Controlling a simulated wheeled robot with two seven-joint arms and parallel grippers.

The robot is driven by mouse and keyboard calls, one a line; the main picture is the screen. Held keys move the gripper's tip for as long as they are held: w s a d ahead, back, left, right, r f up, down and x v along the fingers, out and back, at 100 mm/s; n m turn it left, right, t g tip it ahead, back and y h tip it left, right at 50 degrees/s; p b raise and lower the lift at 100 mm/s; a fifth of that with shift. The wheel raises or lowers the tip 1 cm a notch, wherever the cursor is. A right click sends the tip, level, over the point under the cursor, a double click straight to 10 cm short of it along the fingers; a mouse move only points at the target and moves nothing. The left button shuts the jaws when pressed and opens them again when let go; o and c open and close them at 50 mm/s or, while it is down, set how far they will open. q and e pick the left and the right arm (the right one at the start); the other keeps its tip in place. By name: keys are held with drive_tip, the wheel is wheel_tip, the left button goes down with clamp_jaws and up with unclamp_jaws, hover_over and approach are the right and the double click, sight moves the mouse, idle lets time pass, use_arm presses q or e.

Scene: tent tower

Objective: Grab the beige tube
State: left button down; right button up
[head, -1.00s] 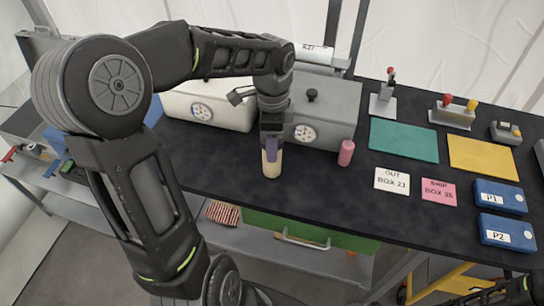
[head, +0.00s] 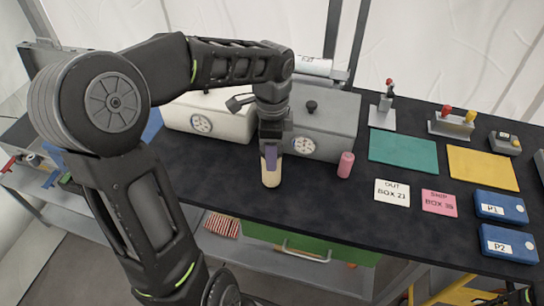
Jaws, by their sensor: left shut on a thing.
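The beige tube (head: 271,177) stands upright on the black table, in front of the grey box with a gauge. My left gripper (head: 271,158) comes down over it from above and is shut on its upper part, which the fingers partly hide. Whether the tube's base touches the table is hard to tell. Only a small part of my right arm shows at the lower right corner; its gripper cannot be made out.
A pink tube (head: 345,165) stands to the right of the beige one. A white gauge box (head: 208,122) and a grey gauge box (head: 325,130) stand behind. Cards, a green mat (head: 403,153), a yellow mat (head: 482,168) and blue cases lie right. The table's front is clear.

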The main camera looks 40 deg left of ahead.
use_arm(q)
wheel_tip(320, 180, up, 9)
drive_tip(key=shift+f+b, duration=0.1)
drive_tip(key=shift+b, duration=0.3)
idle(0.4)
